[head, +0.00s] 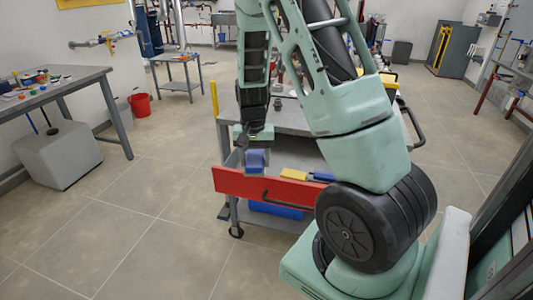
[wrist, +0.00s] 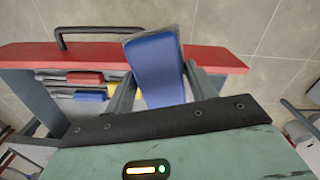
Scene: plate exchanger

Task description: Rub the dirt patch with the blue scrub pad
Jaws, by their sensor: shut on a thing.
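The blue scrub pad (head: 256,162) is held between the two fingers of my gripper (head: 255,150) over the left part of an open drawer with a red front. In the wrist view the pad (wrist: 156,60) is a blue block with a grey layer at its far end. The fingers of my gripper (wrist: 158,84) are shut on it, one on each side. The pad overlaps the red drawer front (wrist: 215,60) in this view; I cannot tell if they touch. I cannot make out the dirt patch in either view.
The red-fronted drawer (head: 238,184) of the grey cart (head: 290,118) holds tools with yellow, blue and red handles. A dark bar handle (wrist: 100,30) sticks out from its front. A workbench (head: 55,88) stands at left, with a red bucket (head: 140,104) beyond. Floor at front left is clear.

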